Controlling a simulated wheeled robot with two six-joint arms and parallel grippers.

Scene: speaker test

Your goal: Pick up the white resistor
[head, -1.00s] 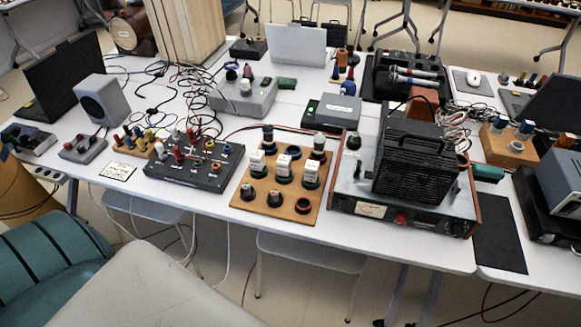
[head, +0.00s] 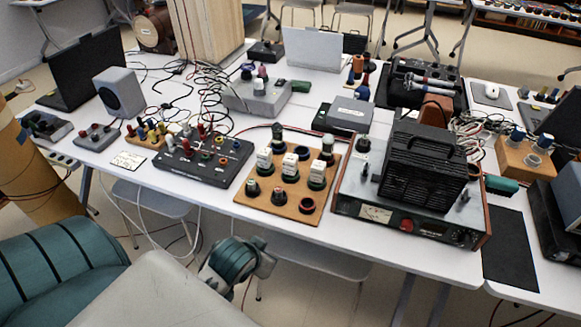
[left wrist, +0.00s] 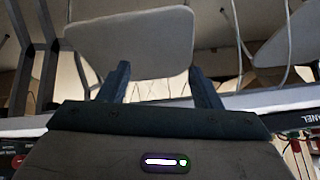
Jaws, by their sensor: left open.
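I cannot tell which is the white resistor meant. My left gripper (head: 264,262) is in front of and below the table edge, apart from the board. In the left wrist view its two fingers (left wrist: 160,88) are spread with nothing between them. My right gripper is not in view.
A black panel (head: 195,172) with knobs is left of the board, and a metal instrument (head: 352,177) with a black caged box is close on its right. Loose cables lie behind. A chair seat (left wrist: 130,42) shows beyond the fingers in the left wrist view.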

